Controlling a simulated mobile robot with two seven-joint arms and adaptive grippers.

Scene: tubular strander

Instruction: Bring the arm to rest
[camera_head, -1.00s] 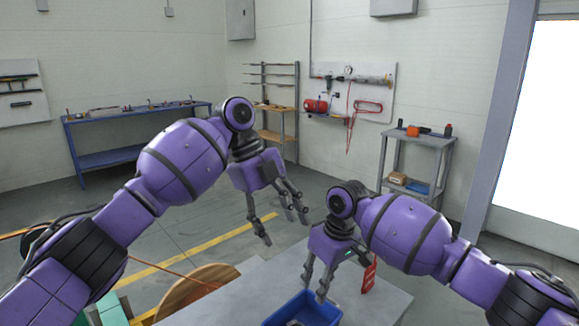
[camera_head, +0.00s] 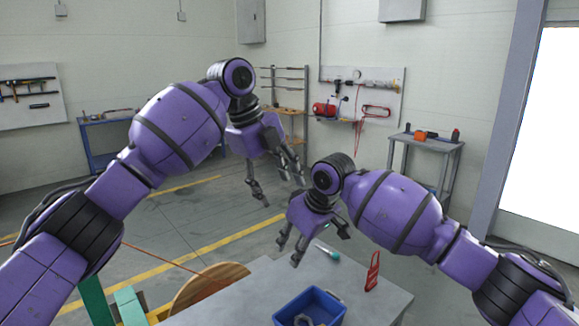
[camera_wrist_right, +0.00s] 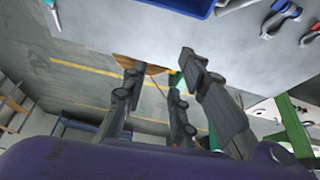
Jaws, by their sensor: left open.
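My left gripper (camera_head: 280,192) hangs in the air in the middle of the head view, fingers pointing down and spread, with nothing between them. My right gripper (camera_head: 308,248) is lower, above the back edge of the grey table, its fingers apart and empty. In the right wrist view its fingers (camera_wrist_right: 165,90) are spread, with no object between them. Both arms are bent and the grippers are apart from each other, the right one just below the left one in the picture.
The grey table (camera_head: 385,300) carries a blue bin (camera_head: 318,293) with parts inside, a red tag-like piece (camera_head: 372,272) and a green-handled tool (camera_head: 328,252). A round wooden disc (camera_head: 207,283) stands left of it. A grey cart (camera_head: 428,143) and a shelf rack (camera_head: 290,112) stand behind.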

